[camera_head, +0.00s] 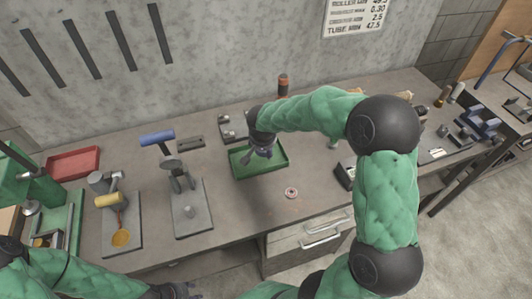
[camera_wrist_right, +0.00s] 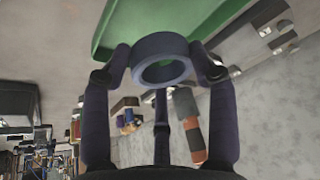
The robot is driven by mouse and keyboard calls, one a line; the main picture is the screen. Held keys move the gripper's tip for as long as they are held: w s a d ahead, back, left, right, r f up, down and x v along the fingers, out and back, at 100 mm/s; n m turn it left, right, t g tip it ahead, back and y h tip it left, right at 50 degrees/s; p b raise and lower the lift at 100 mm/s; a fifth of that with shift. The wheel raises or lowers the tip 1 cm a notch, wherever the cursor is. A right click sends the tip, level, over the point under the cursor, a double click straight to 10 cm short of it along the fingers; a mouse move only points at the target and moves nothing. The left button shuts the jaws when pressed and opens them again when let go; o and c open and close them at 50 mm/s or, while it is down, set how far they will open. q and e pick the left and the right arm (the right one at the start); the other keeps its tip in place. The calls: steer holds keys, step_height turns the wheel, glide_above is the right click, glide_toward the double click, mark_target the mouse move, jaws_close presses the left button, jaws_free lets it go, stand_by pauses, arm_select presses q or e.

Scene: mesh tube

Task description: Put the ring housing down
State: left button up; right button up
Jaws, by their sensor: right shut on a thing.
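The ring housing (camera_wrist_right: 158,46) is a short blue-grey ring with an open bore. In the right wrist view it sits between the two dark fingertips of my right gripper (camera_wrist_right: 163,66), which is shut on it. In the head view my right gripper (camera_head: 264,152) is over the green tray (camera_head: 279,164), and the ring is too small to make out there. The wrist view also shows the green tray (camera_wrist_right: 215,15) close beyond the ring; whether they touch cannot be told. My left gripper (camera_head: 176,290) is at the bottom edge, its jaws unclear.
A small round red-and-white piece (camera_head: 291,193) lies on the grey bench (camera_head: 245,210) in front of the tray. A blue-handled press (camera_head: 158,138) on a plate stands to the left, with a red tray (camera_head: 74,163) farther left. The bench between the press and round piece is clear.

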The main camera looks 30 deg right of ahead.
mark_target(266, 160)
steer(key=shift+w+d+f, duration=0.3)
steer(key=shift+d+f, duration=0.05)
steer(key=shift+f, duration=0.15)
steer(key=shift+w+d+f, duration=0.25)
steer(key=shift+d+f, duration=0.1)
steer(key=shift+f, duration=0.15)
steer(key=shift+w+d+f+b, duration=0.15)
steer(key=shift+f+b, duration=0.45)
steer(key=shift+f, duration=1.1)
steer(key=shift+f+b, duration=0.3)
steer(key=shift+b, duration=0.15)
steer(key=shift+f+b, duration=0.3)
steer(key=shift+b, duration=0.2)
steer(key=o, duration=1.3)
steer(key=shift+f, duration=0.1)
